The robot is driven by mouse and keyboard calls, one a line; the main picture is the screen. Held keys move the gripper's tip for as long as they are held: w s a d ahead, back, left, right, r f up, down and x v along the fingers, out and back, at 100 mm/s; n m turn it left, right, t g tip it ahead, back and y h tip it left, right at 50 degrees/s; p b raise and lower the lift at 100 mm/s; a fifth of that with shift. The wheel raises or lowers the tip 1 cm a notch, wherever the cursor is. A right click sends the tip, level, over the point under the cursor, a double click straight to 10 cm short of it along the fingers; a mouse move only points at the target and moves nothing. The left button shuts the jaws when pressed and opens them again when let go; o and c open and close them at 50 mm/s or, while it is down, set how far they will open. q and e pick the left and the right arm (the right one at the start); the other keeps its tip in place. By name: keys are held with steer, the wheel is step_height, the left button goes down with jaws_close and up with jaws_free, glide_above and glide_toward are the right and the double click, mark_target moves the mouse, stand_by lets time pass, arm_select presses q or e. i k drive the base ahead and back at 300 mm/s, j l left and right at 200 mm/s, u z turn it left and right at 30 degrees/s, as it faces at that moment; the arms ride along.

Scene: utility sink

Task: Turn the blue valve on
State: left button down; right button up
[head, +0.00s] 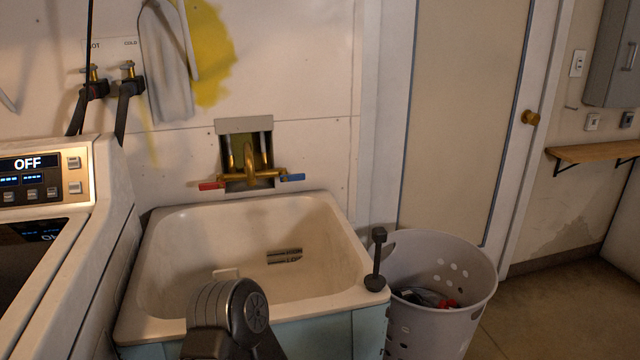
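The blue valve handle (292,177) is on the right end of the brass faucet (250,172) on the wall above the back of the sink. It points out to the right, roughly level. The red valve handle (211,186) is on the left end and points left. No water stream is visible at the spout. Neither of my grippers shows in the head view. A dark grey rounded part at the bottom centre looks like one of my arm links, in front of the sink. Nothing touches the blue handle.
A white laundry basket (440,270) is on the right, the washing machine (70,200) on the left. The space before the faucet is clear.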

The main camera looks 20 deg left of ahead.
mark_target(284, 178)
steer(key=i+l, duration=0.75)
steer(key=l, duration=0.2)
